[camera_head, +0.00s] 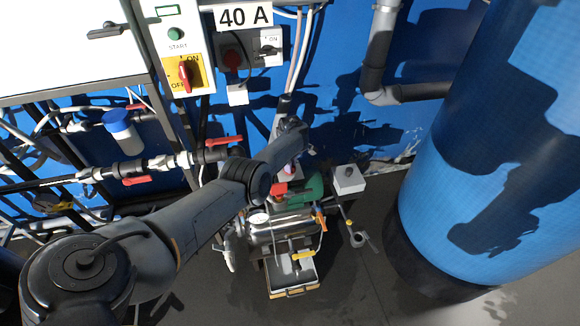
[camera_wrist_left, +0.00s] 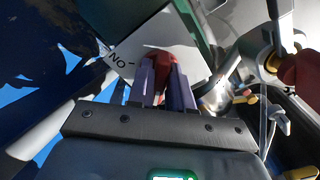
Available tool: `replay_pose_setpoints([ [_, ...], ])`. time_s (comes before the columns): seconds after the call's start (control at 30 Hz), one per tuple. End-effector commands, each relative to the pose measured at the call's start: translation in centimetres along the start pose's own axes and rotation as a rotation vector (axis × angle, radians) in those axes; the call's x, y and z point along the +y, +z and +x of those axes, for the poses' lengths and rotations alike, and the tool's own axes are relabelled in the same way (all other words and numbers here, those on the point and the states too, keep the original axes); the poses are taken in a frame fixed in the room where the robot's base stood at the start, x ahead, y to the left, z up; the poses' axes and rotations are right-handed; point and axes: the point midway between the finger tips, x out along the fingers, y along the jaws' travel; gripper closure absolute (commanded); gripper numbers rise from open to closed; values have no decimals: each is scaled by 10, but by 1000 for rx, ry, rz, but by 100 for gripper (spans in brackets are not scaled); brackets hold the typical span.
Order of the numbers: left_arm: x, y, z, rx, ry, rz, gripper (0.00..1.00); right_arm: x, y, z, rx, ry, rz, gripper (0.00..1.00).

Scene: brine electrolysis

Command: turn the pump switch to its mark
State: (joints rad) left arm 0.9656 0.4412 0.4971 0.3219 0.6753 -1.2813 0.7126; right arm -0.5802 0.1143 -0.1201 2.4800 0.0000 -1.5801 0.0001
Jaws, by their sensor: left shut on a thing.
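In the left wrist view the red switch knob (camera_wrist_left: 160,60) sits between the two fingers of my left gripper (camera_wrist_left: 163,84). The gripper is shut on it. The knob is on a pale plate (camera_wrist_left: 124,56) with letters reading ON, seen upside down, and a short line beside them. The fingers hide much of the knob, so its exact angle cannot be told. In the head view my left arm reaches in from the left to above the green pump (camera_head: 308,188). My wrist covers most of the switch there. My right gripper is in neither view.
A yellow panel with a red ON/OFF switch (camera_head: 184,73) is on the wall cabinet, left of the 40 A sign (camera_head: 244,17). Red-handled pipe valves (camera_head: 222,141) lie beside my arm. A large blue tank (camera_head: 500,160) stands at right. Open grey floor (camera_head: 360,285) lies in front.

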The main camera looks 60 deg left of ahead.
Motion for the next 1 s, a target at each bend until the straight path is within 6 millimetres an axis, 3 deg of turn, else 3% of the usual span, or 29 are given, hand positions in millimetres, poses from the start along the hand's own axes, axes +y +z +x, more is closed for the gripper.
replay_pose_setpoints([
  [0.6, 0, 0, 1, 1, -1, -41, 100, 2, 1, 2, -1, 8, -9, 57],
  [0.63, 0, 0, 1, 1, -1, -41, 76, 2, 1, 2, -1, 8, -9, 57],
  [0.73, 0, 0, 1, 1, -1, -40, 60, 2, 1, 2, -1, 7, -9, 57],
  [1.0, 0, 0, 0, 0, 0, -39, 60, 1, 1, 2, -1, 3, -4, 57],
])
